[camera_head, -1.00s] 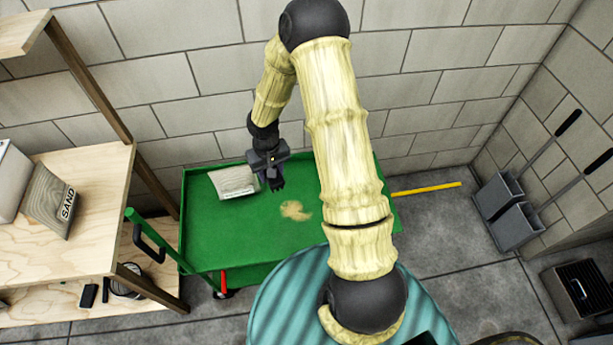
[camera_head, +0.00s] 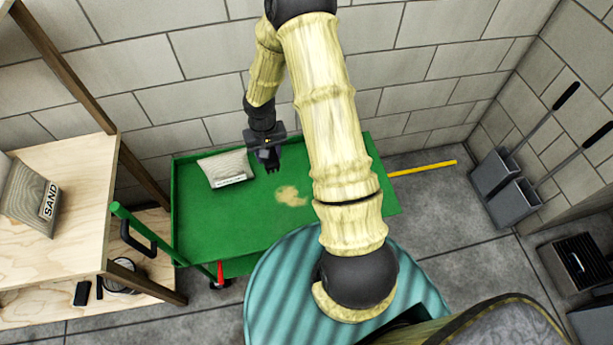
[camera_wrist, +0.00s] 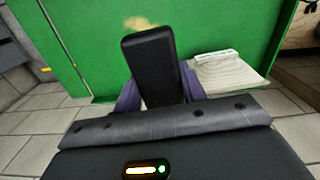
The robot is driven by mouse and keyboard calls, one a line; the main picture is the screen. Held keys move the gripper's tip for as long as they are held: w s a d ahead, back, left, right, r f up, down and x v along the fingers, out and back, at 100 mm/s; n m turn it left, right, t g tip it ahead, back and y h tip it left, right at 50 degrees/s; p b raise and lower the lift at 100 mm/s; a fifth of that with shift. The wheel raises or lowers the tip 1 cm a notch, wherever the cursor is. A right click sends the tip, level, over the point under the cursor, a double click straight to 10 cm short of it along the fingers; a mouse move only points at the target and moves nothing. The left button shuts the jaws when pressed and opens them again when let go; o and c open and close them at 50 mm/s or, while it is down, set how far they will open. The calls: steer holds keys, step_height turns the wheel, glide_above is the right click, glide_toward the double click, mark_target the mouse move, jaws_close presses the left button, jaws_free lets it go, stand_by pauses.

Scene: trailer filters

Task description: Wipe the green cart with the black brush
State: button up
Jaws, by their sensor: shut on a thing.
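The green cart (camera_head: 225,222) stands against the back wall, and its flat top also fills the upper part of the wrist view (camera_wrist: 100,50). A tan, dusty patch (camera_head: 291,196) lies on the cart top near its middle; part of it shows in the wrist view (camera_wrist: 138,23). My gripper (camera_head: 268,168) is over the cart top, left of and behind the patch. In the wrist view it is shut on the black brush (camera_wrist: 152,65), which points toward the patch. Whether the brush touches the cart is unclear.
A grey-white bag (camera_head: 226,168) lies on the cart left of my gripper. A wooden shelf (camera_head: 75,200) with a sand bag (camera_head: 32,198) stands at left. A teal ribbed barrel (camera_head: 285,290) is in front. Dustpans (camera_head: 505,190) lean at the right wall.

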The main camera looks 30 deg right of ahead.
steer(key=d+f+m+b, duration=0.5)
steer(key=d+f+b, duration=0.1)
steer(key=f, duration=0.3)
steer(key=s+d+f+m+b, duration=0.1)
steer(key=d+f+m+b, duration=0.3)
steer(key=f+b, duration=0.5)
steer(key=shift+d+f+m, duration=0.3)
steer(key=shift+d+m, duration=0.1)
steer(key=shift+d, duration=0.55)
steer(key=shift+f, duration=0.1)
